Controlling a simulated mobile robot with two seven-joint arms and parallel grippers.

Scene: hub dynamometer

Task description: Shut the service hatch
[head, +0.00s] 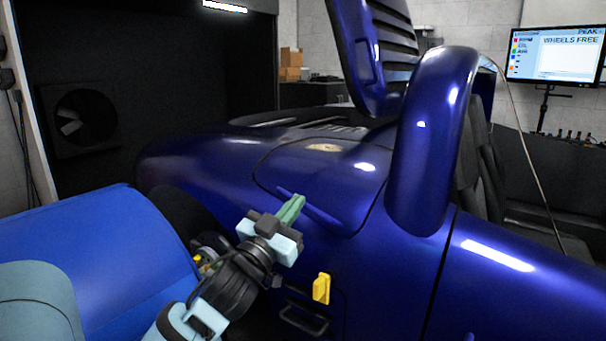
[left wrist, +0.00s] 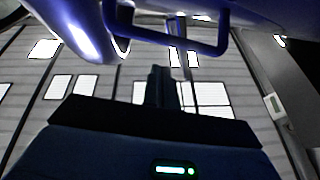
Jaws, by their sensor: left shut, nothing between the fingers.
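A blue louvred panel (head: 387,45) stands raised above the rear of the blue car; it looks like an open cover. Below it, a seam outlines a smooth panel (head: 325,165) on the car's flank, with a slanting blue bar (head: 325,214) at its lower edge. I cannot tell for certain which panel is the service hatch. My left gripper (head: 292,208) has its green fingers shut and empty, beside the upper end of the bar; contact cannot be told. In the left wrist view, the shut dark fingers (left wrist: 160,85) point up toward a blue looped bar (left wrist: 200,48). My right gripper is not in view.
A yellow fitting (head: 321,288) and a dark handle (head: 303,318) sit on the car's side below my gripper. A thick curved blue hoop (head: 432,140) rises to the right. A monitor (head: 555,55) reading "WHEELS FREE" stands behind.

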